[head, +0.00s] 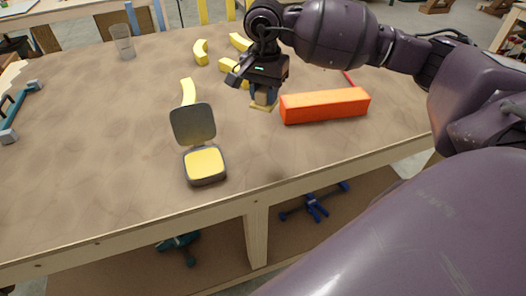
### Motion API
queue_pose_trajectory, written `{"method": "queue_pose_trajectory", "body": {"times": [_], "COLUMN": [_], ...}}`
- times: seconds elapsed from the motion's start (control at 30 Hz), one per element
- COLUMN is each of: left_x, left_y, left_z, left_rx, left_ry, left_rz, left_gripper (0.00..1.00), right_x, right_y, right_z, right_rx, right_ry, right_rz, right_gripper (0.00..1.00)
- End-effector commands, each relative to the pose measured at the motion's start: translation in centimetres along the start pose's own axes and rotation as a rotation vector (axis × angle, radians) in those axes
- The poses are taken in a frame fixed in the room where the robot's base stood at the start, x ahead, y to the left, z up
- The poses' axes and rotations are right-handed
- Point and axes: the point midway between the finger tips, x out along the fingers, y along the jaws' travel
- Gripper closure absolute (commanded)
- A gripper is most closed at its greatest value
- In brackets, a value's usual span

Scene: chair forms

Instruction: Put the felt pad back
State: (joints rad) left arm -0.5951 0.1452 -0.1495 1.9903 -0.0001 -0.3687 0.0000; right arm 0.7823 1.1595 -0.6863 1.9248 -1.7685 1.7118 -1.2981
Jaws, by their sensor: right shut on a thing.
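My right gripper (264,98) is over the table, left of the orange block, pointing down. It is shut on a small pale yellow-tan piece (264,106), partly hidden by the fingers. It may be the felt pad; it is too small to be sure. A dark hinged case (193,124) stands open near the table's front edge, its lid tilted up at the back. A flat yellow square (205,163) fills its base. The case is to the left of and nearer than my right gripper. My left gripper is out of view.
A long orange block (325,105) lies right of the gripper. Several yellow curved pieces (201,52) lie behind, one (188,91) just behind the case lid. A clear glass (122,42) stands far left. A teal clamp (15,110) lies at the left edge. The table's left middle is clear.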

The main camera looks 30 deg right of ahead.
Motion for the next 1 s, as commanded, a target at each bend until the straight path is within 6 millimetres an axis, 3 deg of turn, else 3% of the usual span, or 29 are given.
{"method": "queue_pose_trajectory", "body": {"times": [0.5, 1.0], "left_x": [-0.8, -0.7], "left_y": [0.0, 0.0], "left_z": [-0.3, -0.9], "left_rx": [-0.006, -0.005], "left_ry": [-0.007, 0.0], "left_rz": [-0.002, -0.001], "left_gripper": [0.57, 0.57], "right_x": [11.2, 15.8], "right_y": [0.1, 0.0], "right_z": [0.2, 0.2], "right_rx": [0.0, 0.001], "right_ry": [-0.004, -0.004], "right_rz": [0.003, 0.002], "right_gripper": [0.87, 0.87]}}
